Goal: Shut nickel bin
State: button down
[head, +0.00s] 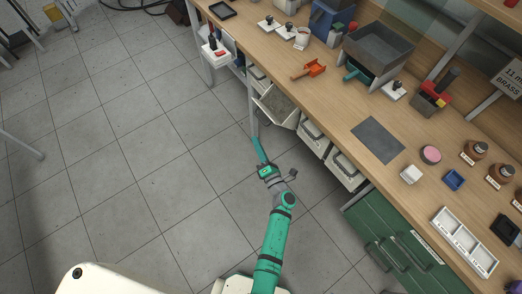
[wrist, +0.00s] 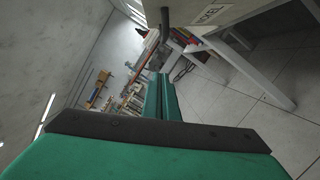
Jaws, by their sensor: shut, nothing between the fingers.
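The nickel bin (head: 279,105) is a pale, open-topped bin sticking out from under the bench edge in the head view, tilted out over the floor. In the wrist view its pale front (wrist: 236,10) fills the top right, with a partly cut-off label that appears to read NICKEL. My gripper (head: 258,146) is shut and empty, just below and left of the bin's front in the head view. In the wrist view the closed green fingers (wrist: 163,96) point past the bin front. I cannot tell whether they touch it.
Two more white bins (head: 313,138) sit under the bench to the right of it, flush with the front. A green drawer cabinet (head: 390,240) stands further right. The wooden bench top (head: 335,105) holds tools and containers. The tiled floor (head: 130,130) at left is clear.

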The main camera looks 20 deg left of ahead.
jog(key=w+r, duration=0.2)
jog(key=w, duration=0.4)
jog(key=shift+a, duration=0.4)
jog(key=shift+w+r, duration=0.1)
